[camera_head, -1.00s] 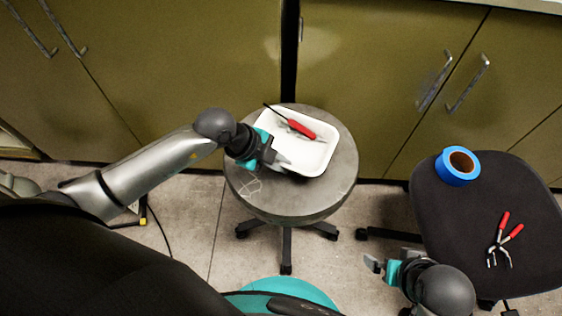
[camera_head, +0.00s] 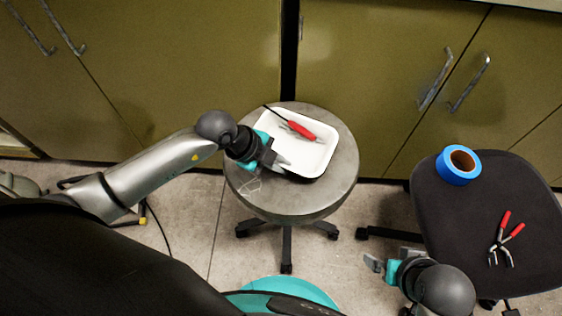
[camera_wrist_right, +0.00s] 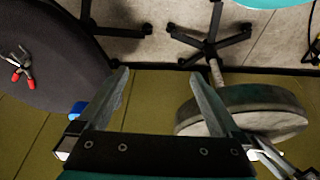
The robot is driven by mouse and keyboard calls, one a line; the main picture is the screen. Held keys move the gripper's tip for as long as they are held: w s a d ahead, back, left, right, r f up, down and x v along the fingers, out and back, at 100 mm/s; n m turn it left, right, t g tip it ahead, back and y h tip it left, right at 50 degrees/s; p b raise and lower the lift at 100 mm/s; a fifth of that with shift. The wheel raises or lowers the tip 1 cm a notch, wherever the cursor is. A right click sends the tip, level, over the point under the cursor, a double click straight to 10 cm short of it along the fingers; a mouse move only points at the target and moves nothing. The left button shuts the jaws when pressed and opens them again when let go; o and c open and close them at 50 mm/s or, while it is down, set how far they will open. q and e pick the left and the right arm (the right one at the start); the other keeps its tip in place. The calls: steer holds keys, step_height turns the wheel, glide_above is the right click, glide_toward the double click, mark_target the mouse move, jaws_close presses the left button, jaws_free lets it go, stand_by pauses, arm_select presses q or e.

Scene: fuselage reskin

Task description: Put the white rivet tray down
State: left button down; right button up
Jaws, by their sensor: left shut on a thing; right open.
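The white rivet tray (camera_head: 310,157) is over the top of the round grey stool (camera_head: 335,192) in the head view. A red-handled tool (camera_head: 300,130) with a dark thin shaft lies in the tray. My left gripper (camera_head: 278,162) is shut on the tray's left edge. Whether the tray's underside touches the stool top, I cannot tell. My right gripper (camera_head: 376,262) is open and empty, low and right of the stool. Its two spread fingers also show in the right wrist view (camera_wrist_right: 165,95), with nothing between them.
A dark chair seat (camera_head: 450,215) stands at the right. It holds a roll of blue tape (camera_head: 458,165) and red-handled pliers (camera_head: 504,240). Olive cabinets (camera_head: 190,80) close off the back. The stool (camera_wrist_right: 250,105) also shows in the right wrist view.

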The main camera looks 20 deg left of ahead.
arm_select(q)
steer(key=c, duration=0.9)
jaws_free()
steer(key=shift+o, duration=0.2)
steer(key=shift+s+a+r, duration=0.15)
steer(key=shift+a+r, duration=0.05)
steer(key=shift+r, duration=0.05)
steer(key=p+v, duration=0.3)
steer(key=v, duration=0.2)
steer(key=shift+r+p, duration=0.2)
steer(key=shift+p, duration=0.1)
steer(key=p+v, duration=0.4)
steer(key=v, duration=0.5)
arm_select(e)
steer(key=s+d+f+g, duration=0.1)
steer(key=s+f, duration=0.2)
steer(key=f, duration=0.4)
steer(key=s+d+f, duration=0.1)
steer(key=s+f, duration=0.2)
steer(key=f, duration=0.4)
steer(key=shift+s+d+g, duration=0.15)
steer(key=shift+d+g, duration=0.25)
